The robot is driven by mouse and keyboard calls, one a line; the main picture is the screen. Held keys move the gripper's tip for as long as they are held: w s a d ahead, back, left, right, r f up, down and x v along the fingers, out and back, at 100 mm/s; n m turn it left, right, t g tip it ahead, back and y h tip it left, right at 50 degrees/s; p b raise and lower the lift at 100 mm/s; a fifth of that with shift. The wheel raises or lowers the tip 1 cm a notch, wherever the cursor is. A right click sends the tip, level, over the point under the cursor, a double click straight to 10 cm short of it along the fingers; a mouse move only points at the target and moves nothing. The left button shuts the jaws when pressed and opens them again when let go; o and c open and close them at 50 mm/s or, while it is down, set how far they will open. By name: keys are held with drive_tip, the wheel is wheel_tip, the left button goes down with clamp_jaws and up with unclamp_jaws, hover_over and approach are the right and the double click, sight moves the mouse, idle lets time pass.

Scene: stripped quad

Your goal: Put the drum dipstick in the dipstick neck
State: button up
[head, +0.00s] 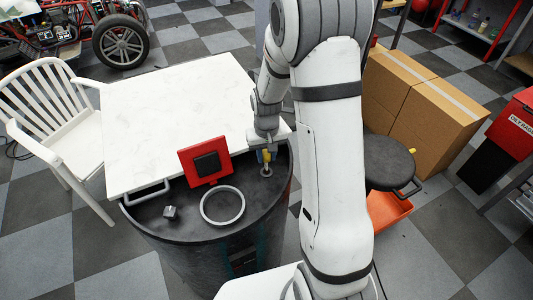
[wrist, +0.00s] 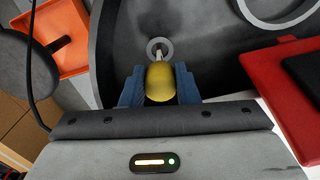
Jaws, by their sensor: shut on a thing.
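The drum dipstick (wrist: 160,84) shows a yellow rounded handle in the wrist view. My gripper (wrist: 160,88) is shut on that handle, with a blue finger on each side. In the head view my gripper (head: 265,153) is low over the right side of the black drum top, and a bit of the yellow handle (head: 267,156) shows. The dipstick neck (wrist: 159,46) is a small grey ring on the drum top, just beyond the handle. A thin pale rod runs from the handle to the ring's opening. I cannot tell how deep the rod reaches.
On the black drum (head: 160,208) lie a grey ring (head: 222,222), a small dark block (head: 171,212) and a red square piece with a black centre (head: 188,155). A white tabletop (head: 170,110) overlaps the drum's back. A black stool (head: 390,160) and orange bin (head: 388,212) stand right.

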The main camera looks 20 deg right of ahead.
sight(267, 164)
drive_tip(key=shift+f+b, duration=2)
drive_tip(key=shift+f, duration=0.6)
drive_tip(key=o, duration=1)
drive_tip(key=shift+r, duration=3.9)
